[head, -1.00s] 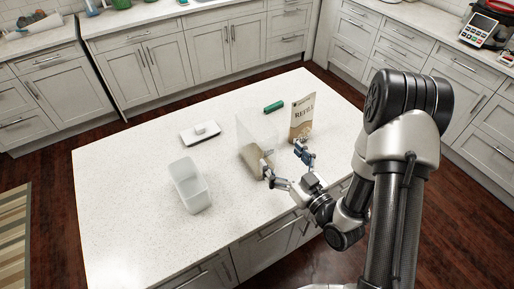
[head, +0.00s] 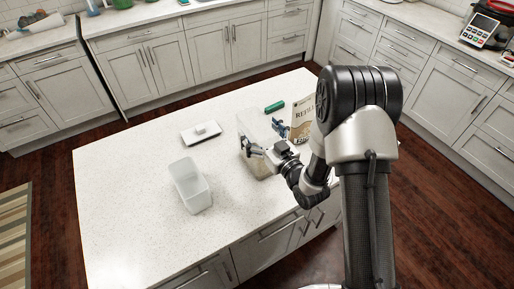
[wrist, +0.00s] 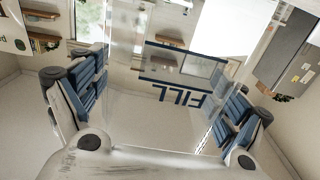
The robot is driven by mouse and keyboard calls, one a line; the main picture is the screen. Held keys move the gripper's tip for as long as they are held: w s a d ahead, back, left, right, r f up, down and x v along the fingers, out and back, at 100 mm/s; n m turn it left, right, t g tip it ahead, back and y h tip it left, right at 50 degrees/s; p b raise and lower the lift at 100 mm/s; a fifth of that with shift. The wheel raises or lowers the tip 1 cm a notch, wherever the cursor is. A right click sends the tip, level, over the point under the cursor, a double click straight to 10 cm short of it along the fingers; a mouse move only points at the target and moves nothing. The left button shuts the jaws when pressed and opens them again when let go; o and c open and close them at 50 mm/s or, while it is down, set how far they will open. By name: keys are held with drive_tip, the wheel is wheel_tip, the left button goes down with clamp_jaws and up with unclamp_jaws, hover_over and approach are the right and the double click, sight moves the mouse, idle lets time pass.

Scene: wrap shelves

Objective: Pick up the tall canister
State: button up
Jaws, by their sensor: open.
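The tall canister (head: 246,122) is clear, with pale contents low inside, and stands upright on the island counter. My gripper (head: 267,139) is open at the canister, with one finger on its near left side and the other on its right. In the wrist view the clear canister (wrist: 165,130) fills the space between my spread fingers (wrist: 160,103), with a dark band and upside-down "FILL" lettering. A gap seems to show beside the fingers; I cannot tell whether either touches.
A low open clear bin (head: 190,187) stands to the left on the counter (head: 120,210). A white lid (head: 201,133) lies behind it. A green cylinder (head: 275,107) and a "REFILL" bag (head: 306,117) are close behind and right. The counter's left part is free.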

drive_tip(key=shift+c, duration=0.4)
drive_tip(key=c, duration=1.9)
